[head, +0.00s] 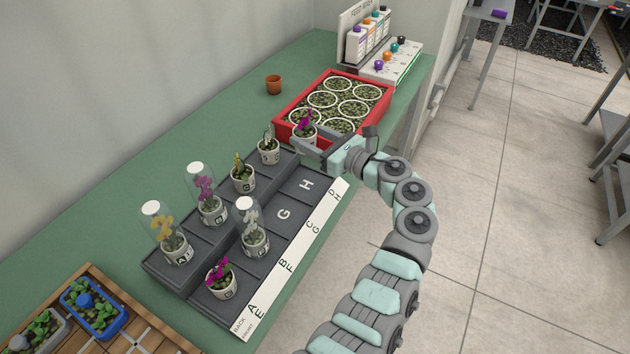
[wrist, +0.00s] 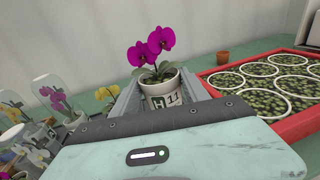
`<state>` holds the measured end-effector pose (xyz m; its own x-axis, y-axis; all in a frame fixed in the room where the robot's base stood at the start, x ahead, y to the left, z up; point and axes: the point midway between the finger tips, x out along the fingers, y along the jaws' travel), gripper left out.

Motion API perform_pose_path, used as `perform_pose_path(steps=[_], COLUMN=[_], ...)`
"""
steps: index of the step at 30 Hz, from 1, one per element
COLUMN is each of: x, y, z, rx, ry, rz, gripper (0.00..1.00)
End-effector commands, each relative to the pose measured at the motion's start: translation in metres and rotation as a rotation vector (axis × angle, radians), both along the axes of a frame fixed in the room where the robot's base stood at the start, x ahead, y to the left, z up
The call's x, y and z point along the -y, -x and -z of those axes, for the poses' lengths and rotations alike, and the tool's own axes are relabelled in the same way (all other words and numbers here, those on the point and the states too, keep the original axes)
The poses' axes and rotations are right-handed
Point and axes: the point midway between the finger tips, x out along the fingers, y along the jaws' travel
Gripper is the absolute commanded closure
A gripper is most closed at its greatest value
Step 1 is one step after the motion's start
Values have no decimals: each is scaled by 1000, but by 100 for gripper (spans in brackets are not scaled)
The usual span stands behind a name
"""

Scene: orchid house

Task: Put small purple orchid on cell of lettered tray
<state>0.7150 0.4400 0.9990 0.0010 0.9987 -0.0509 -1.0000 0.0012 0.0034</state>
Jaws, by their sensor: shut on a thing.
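The small purple orchid (head: 307,119) has magenta blooms and a white pot. In the wrist view its pot (wrist: 163,97) is marked "H 11" and sits upright between the fingers. My gripper (head: 305,142) is shut on this pot. In the head view it appears at the far end of the lettered tray (head: 283,214), by the near corner of the red crate. Its height above the bench is hard to tell. The tray is dark grey and stepped, with a white strip lettered A to H. Its front-row cells G and H are bare.
Potted orchids stand in the tray's other cells, some under clear domes, such as the yellow one (head: 163,226). A second purple orchid (head: 221,275) stands at the front-row near end. A terracotta pot (head: 273,85) stands behind.

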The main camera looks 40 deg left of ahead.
Motion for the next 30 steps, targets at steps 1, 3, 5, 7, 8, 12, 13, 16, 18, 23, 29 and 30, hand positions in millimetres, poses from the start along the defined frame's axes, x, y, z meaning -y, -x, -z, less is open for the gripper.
perform_pose_path(steps=[1, 3, 5, 7, 8, 12, 13, 16, 18, 23, 29, 30], x=[0, 0, 0, 1, 1, 1, 1, 1, 1, 1, 1, 1], y=[0, 0, 0, 0, 0, -1, -1, -1, 0, -1, 0, 0], z=[18, 37, 53, 69, 75, 94, 96, 102, 112, 135, 137, 136], rx=[-4, -2, -4, -4, -2, 0, 0, 1, 0, -2, 2, 2], ry=[-1, -2, -2, -2, -2, -2, -2, -2, -2, -1, -1, -1], rz=[0, 0, 1, 1, 1, 2, 2, 2, 2, 3, 2, 2], gripper=[100, 100, 100, 100, 100, 100, 100, 100, 100, 100, 100, 100])
